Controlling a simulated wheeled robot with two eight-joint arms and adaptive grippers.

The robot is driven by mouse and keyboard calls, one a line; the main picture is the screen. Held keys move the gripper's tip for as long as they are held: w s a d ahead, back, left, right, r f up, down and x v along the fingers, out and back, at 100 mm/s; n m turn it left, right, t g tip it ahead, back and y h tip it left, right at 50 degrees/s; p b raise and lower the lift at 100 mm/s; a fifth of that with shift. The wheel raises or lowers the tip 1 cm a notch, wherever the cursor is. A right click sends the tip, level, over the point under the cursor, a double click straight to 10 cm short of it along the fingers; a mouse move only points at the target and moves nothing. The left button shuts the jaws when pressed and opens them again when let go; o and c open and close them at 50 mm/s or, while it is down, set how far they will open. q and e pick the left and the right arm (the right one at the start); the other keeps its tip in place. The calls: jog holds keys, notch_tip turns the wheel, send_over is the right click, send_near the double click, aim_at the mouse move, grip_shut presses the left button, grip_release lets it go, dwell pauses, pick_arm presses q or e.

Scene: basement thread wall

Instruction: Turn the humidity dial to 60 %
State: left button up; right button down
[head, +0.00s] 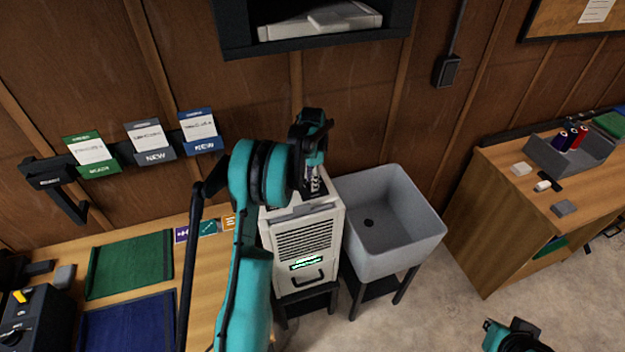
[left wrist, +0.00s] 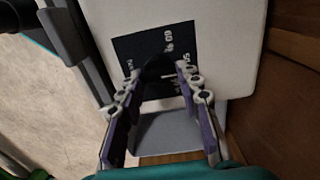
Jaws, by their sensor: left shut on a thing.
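The white dehumidifier (head: 305,240) stands between the wooden bench and the grey sink, with a vented front and a small lit green display. My left gripper (head: 313,186) reaches down onto its top. In the left wrist view, the fingers (left wrist: 160,76) are shut on the dark round humidity dial (left wrist: 158,66), one finger on each side. A dark label panel (left wrist: 150,45) with white markings surrounds the dial, and "60 %" is readable on it. The fingers and shadow hide the dial's pointer, so its setting cannot be told. A teal and black part of my right arm (head: 512,336) shows at the lower right.
The grey sink (head: 385,225) stands close at the dehumidifier's right. The bench (head: 190,245) at left holds green and blue mats. A dark shelf (head: 235,30) hangs above on the wall. Another wooden bench (head: 490,180) stands at right, with open floor between.

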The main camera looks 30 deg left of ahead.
pick_arm(q)
jog(key=shift+n, duration=0.3)
jog(key=shift+d+f+n+b, duration=0.1)
jog(key=shift+n+b, duration=0.35)
jog(key=shift+n, duration=0.45)
jog(key=n+b, duration=0.1)
jog(key=n, duration=0.2)
jog(key=shift+n, duration=0.3)
jog(key=n+b, duration=0.1)
jog(key=n, duration=0.4)
jog(key=shift+d+n, duration=0.1)
jog(key=shift+n, duration=0.2)
jog(key=o, duration=1.1)
jog(key=shift+o, duration=0.3)
jog(key=shift+w+d, duration=0.1)
